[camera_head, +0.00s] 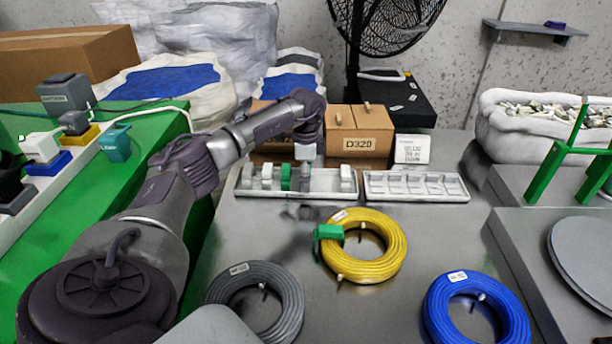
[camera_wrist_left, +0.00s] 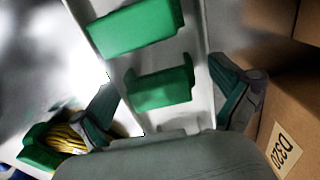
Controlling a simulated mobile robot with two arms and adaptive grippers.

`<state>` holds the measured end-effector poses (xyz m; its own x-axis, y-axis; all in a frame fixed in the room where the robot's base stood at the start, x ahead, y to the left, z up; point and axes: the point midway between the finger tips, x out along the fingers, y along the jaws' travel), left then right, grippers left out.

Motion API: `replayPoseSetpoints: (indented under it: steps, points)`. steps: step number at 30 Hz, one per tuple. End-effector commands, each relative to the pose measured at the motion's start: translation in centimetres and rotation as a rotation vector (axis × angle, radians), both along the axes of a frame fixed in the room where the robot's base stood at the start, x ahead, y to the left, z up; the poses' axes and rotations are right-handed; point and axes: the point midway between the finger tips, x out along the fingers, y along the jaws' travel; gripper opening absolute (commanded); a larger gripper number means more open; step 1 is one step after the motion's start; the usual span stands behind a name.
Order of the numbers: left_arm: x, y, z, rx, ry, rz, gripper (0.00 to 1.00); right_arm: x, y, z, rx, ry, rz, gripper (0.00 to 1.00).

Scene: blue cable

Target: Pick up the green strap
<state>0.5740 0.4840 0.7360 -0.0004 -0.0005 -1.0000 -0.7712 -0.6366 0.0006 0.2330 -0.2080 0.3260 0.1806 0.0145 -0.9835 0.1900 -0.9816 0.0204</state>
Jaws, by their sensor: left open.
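Two green straps lie in compartments of a white tray (camera_wrist_left: 205,60); in the left wrist view the nearer green strap (camera_wrist_left: 160,88) is between the finger tips and the other green strap (camera_wrist_left: 135,27) is farther up. In the head view one green strap (camera_head: 286,177) shows in the tray (camera_head: 325,193), beside my left gripper (camera_head: 305,182). My left gripper (camera_wrist_left: 166,105) is open over the tray, its fingers on either side of the nearer strap. I cannot tell whether they touch it. Another green strap (camera_head: 328,232) is around the yellow coil (camera_head: 378,265).
A second white tray (camera_head: 416,197) is to the right. A cardboard box (camera_head: 360,118) stands behind the trays, close to one finger in the wrist view. Grey (camera_head: 238,272) and blue (camera_head: 437,300) coils lie in front. Bare table lies between the coils.

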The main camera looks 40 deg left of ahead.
Motion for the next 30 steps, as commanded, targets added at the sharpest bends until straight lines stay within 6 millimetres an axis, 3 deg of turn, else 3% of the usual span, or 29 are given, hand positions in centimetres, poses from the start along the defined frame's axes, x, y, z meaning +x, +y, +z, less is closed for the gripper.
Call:
replayPoseSetpoints:
  steps: [5,10,13,15,26,30]
  points:
    - [0.0,0.0,0.0,0.0,0.0,0.0,1.0,0.0,0.0,0.0,-0.001,0.0,0.0,0.4]
    - [0.0,0.0,0.0,0.0,0.0,0.0,0.75,0.0,0.0,0.0,-0.001,0.0,0.0,0.4]
    - [0.0,0.0,-0.1,0.001,0.001,0.0,0.66,0.0,0.0,0.0,-0.001,0.0,0.0,0.4]
    - [0.0,0.0,-0.1,0.001,0.001,0.0,0.54,-0.1,-0.1,0.0,-0.001,0.001,0.0,0.4]
    - [0.0,0.0,0.0,0.001,0.001,0.0,0.54,-0.1,-0.1,0.0,-0.001,0.001,0.0,0.4]
    - [0.1,0.0,1.4,0.001,-0.002,0.0,0.54,-0.1,-0.1,0.1,0.0,-0.005,0.0,0.4]
